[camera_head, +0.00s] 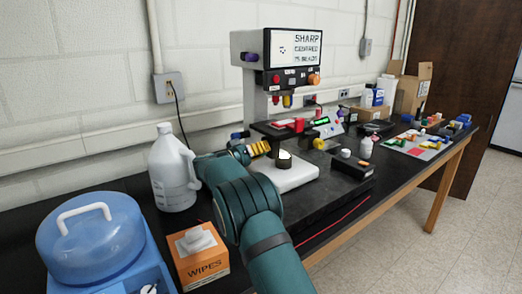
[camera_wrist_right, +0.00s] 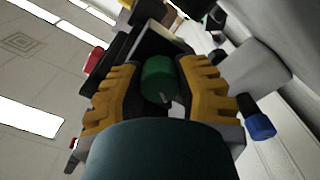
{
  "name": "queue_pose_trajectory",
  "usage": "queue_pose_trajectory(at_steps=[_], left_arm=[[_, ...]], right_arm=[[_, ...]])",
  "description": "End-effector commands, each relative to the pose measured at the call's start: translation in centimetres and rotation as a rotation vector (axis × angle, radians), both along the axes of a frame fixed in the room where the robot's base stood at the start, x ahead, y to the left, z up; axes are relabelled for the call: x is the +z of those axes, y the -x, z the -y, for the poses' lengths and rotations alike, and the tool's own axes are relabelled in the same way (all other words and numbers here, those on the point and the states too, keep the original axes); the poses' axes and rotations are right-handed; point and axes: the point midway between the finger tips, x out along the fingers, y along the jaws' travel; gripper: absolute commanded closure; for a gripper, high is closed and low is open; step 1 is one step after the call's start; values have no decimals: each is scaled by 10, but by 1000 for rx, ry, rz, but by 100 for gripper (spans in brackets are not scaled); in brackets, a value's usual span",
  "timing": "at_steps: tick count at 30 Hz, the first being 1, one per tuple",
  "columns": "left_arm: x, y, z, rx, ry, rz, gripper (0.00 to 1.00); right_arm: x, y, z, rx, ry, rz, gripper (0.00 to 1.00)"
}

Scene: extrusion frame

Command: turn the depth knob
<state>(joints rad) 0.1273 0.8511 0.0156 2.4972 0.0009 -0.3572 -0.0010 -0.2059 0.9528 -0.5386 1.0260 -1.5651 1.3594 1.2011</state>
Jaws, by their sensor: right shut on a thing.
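My right gripper (camera_head: 262,148) has yellow ridged fingers and is at the left side of the white machine (camera_head: 247,90), beside its lower stage. In the right wrist view the right gripper (camera_wrist_right: 158,90) is shut on a green round knob (camera_wrist_right: 157,76), one finger on each side. No label on the knob is readable. In the head view the gripper and teal arm hide that knob. My left gripper is not in view.
The machine has a screen (camera_head: 293,47), an orange knob (camera_head: 314,79) and a blue knob (camera_head: 249,57). A white jug (camera_head: 172,170), a wipes box (camera_head: 200,262) and a blue-lidded container (camera_head: 92,240) stand left of my arm. Small parts lie farther right.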

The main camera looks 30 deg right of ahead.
Motion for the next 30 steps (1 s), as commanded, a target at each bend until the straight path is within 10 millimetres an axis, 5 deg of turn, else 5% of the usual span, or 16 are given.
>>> queue_pose_trajectory(at_steps=[17, 18, 20, 30], left_arm=[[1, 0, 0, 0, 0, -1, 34], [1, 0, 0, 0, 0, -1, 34], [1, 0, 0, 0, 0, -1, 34], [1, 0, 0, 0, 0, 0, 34]], right_arm=[[2, 0, 1, 1, 6, -29, 100], [2, 0, 1, 1, 6, -29, 55], [2, 0, 1, 0, 5, -29, 34], [1, 0, -1, 1, 3, -30, 34]])
